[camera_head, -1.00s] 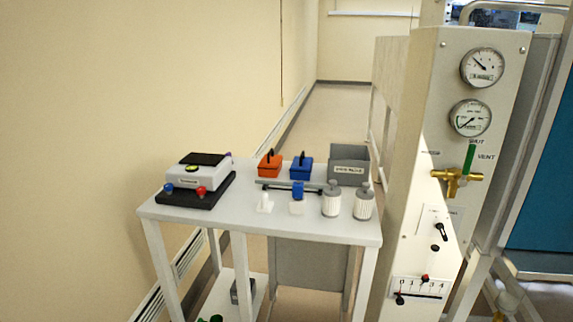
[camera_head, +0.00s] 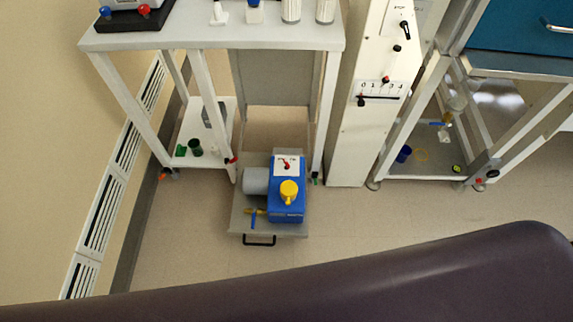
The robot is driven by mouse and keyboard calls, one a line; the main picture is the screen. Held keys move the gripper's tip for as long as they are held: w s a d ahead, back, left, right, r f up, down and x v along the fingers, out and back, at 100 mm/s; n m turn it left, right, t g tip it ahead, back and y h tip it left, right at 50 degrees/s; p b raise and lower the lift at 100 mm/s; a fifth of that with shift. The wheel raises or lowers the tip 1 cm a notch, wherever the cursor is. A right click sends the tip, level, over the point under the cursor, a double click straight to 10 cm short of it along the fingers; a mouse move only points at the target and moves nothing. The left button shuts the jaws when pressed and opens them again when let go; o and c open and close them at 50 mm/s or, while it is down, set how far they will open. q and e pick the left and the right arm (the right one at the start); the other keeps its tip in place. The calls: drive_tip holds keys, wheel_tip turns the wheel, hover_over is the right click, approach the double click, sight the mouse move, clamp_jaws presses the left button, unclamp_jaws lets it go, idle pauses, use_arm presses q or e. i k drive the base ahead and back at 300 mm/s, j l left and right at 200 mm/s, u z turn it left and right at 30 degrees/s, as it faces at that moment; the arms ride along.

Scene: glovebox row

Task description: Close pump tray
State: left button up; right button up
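The pump tray (camera_head: 240,222) is a flat grey tray low at the floor under the white table. Its front part sticks out past the table's front legs, toward me. A black handle (camera_head: 259,240) is on its front edge. A blue pump (camera_head: 287,205) with a yellow cap and a grey motor cylinder (camera_head: 256,181) stands on the tray. A blue-handled valve with a brass fitting (camera_head: 254,215) sits at its front left. Neither of my grippers shows in the view.
The white table (camera_head: 200,30) stands above the tray, with its lower shelf (camera_head: 190,155) to the left. A white gauge panel (camera_head: 350,140) and an open frame with a shelf (camera_head: 430,165) stand to the right. The floor in front of the tray is clear.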

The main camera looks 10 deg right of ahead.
sight(256, 184)
drive_tip(key=k+j, duration=0.15)
drive_tip(key=k, duration=0.5)
drive_tip(key=k+j, duration=0.2)
drive_tip(key=k, duration=0.5)
